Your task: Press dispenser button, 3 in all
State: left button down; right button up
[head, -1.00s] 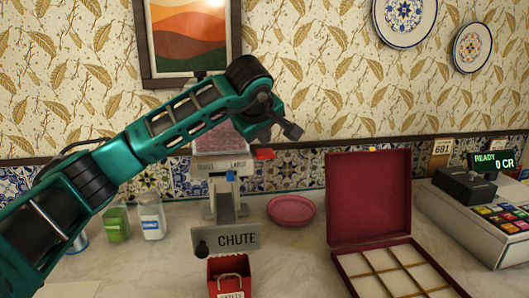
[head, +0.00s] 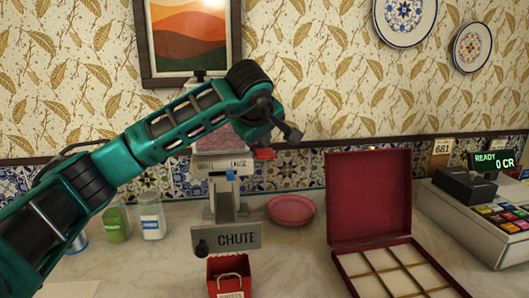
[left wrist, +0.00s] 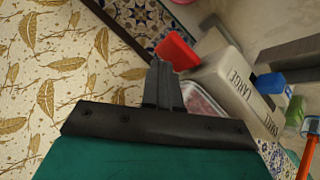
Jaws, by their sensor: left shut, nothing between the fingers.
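The dispenser (head: 220,163) stands against the wall, with a SMALL and LARGE label and a pink-filled hopper partly hidden behind my left arm. A red button (head: 265,154) sticks out at its right, on the LARGE side. My left gripper (head: 292,134) is shut and empty, a little above and right of the red button. In the left wrist view its fingertips (left wrist: 158,66) appear close to the red button (left wrist: 176,51); I cannot tell whether they touch. My right gripper is not in view.
A CHUTE sign (head: 233,238) hangs above a red bag (head: 229,278). An open red box (head: 369,197) and a register (head: 480,225) reading READY, 0 CR stand right. A pink plate (head: 291,210) lies behind. Green (head: 117,223) and white (head: 151,217) jars stand left.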

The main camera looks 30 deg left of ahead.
aim_at(263, 153)
pick_arm(q)
jog(key=shift+f+b, duration=0.75)
jog(key=shift+f, duration=0.6)
dwell(1.0)
jog(key=shift+r, duration=0.1)
jog(key=shift+r+p, duration=1.5)
jog(key=shift+r, duration=0.15)
notch_tip(263, 153, up, 5)
jog(key=p, duration=0.4)
jog(key=shift+r, duration=0.1)
